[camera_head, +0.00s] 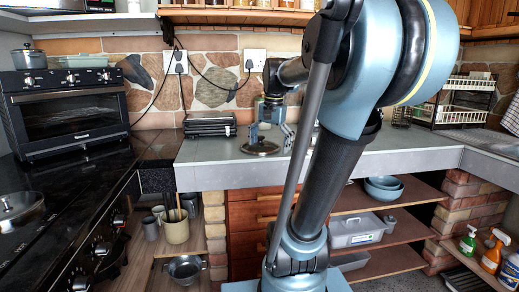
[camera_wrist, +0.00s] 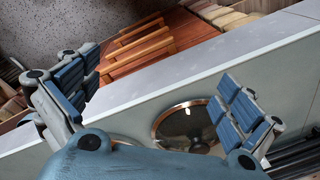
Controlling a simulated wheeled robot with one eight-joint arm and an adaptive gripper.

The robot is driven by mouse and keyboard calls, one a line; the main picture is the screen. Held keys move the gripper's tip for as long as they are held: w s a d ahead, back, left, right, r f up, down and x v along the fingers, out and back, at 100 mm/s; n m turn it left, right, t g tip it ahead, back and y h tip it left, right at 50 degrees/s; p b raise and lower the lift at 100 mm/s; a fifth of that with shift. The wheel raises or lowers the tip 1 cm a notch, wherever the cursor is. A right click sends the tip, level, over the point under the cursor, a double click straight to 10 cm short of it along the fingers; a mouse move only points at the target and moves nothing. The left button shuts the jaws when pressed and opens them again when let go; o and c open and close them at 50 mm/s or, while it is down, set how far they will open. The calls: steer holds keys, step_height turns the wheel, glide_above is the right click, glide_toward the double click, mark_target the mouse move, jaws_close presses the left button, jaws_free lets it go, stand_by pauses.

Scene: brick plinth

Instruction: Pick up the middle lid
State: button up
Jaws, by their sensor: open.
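A round glass lid with a brown rim and dark knob lies on the grey counter; it shows in the head view (camera_head: 261,149) and in the wrist view (camera_wrist: 171,125). Part of another rim (camera_wrist: 122,140) shows at its lower left in the wrist view, mostly hidden by my gripper. I cannot tell which is the middle lid. My gripper (camera_head: 270,132) is open and empty above the counter, close over the visible lid. In the wrist view its fingers (camera_wrist: 155,80) are spread wide, the right one overlapping the lid's right edge.
A black rack (camera_head: 210,125) stands on the counter left of the lid. The counter's front edge (camera_head: 225,177) runs just in front, with wooden drawers (camera_head: 255,213) below. A dish rack (camera_head: 462,102) stands far right. A lidded pan (camera_head: 20,208) is on the left stove.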

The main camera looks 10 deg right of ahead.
steer(key=w+r+m, duration=0.4)
steer(key=w+r, duration=0.5)
steer(key=w, duration=0.2)
steer(key=m+g, duration=0.1)
steer(key=m, duration=0.3)
glide_toward(261, 136)
steer(key=shift+y, duration=0.4)
steer(key=f, duration=0.5)
steer(key=shift+w+a+f, duration=0.1)
steer(key=shift+a+f, duration=0.05)
steer(key=shift+a, duration=0.15)
steer(key=shift+a+f, duration=0.1)
steer(key=shift+f, duration=2.65)
steer(key=shift+c, duration=0.2)
steer(key=c, duration=1.6)
